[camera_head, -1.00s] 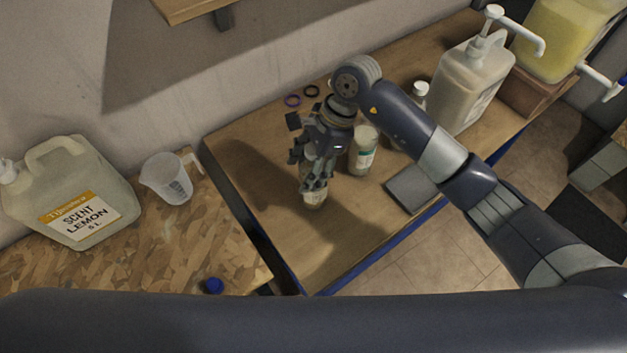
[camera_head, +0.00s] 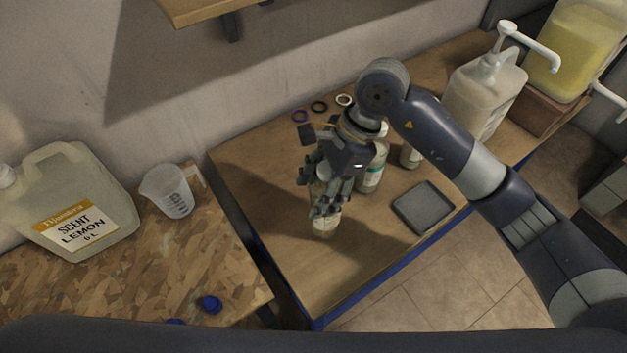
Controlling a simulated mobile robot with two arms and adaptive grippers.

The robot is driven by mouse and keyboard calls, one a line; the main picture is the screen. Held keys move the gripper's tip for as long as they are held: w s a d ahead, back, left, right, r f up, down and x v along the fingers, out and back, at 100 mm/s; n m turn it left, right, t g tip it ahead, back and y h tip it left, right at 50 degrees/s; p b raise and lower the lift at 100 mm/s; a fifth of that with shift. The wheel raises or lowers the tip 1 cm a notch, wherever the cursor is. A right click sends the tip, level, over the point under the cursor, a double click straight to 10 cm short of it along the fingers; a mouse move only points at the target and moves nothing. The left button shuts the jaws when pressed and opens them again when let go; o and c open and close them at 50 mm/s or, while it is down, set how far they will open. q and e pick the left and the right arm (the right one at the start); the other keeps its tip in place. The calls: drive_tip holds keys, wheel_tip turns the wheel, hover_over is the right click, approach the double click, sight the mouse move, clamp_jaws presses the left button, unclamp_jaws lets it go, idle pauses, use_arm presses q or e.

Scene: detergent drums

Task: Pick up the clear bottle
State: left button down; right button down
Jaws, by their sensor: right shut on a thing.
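My right gripper (camera_head: 322,196) is over the middle of the wooden table and is shut on a small clear bottle (camera_head: 324,225). The bottle's pale lower part shows below the fingers, and the rest is hidden by the gripper. I cannot tell whether its base touches the table. A second bottle with a white and teal label (camera_head: 372,176) stands just right of the gripper. My left gripper is not in view; only a dark arm link crosses the bottom of the picture.
A grey tray (camera_head: 423,207) lies right of the bottles. Coloured rings (camera_head: 319,107) lie near the wall. A pump jug (camera_head: 484,98) stands at the back right. On the chipboard top at left are a lemon jug (camera_head: 75,205), a measuring cup (camera_head: 168,191) and a blue cap (camera_head: 209,304). The table's front is clear.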

drive_tip(key=s+d+r+b, duration=0.1)
drive_tip(key=s+d+b, duration=0.2)
drive_tip(key=s, duration=0.8)
drive_tip(key=shift+d, duration=0.3)
drive_tip(key=shift+s+r, duration=0.1)
